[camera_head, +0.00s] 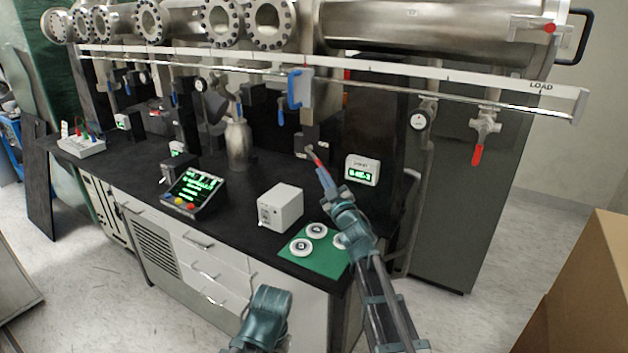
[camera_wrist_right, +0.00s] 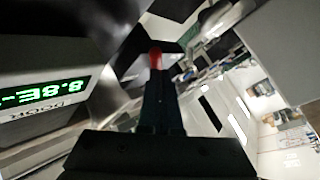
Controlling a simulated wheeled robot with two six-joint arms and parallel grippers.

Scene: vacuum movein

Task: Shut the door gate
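My right gripper (camera_head: 318,163) reaches over the bench, beside a small white display (camera_head: 362,170). In the right wrist view this display is labelled DOOR (camera_wrist_right: 45,98). A narrow red piece (camera_head: 312,154) lies at the gripper's tip; it also shows in the right wrist view (camera_wrist_right: 155,57). I cannot tell whether it is a handle or part of the fingers. The fingers (camera_wrist_right: 158,100) look close together, with no clear gap. The dark gate body (camera_head: 312,138) stands just behind the tip. My left gripper is not visible; only a teal part of my left arm shows at the bottom.
A long rail marked LOAD (camera_head: 541,87) with a blue-handled slider (camera_head: 300,89) crosses above. A red-handled valve (camera_head: 477,153) hangs at the right. A white box (camera_head: 281,208) and a green mat (camera_head: 312,263) with round flanges lie on the bench. A cardboard box (camera_head: 590,290) stands lower right.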

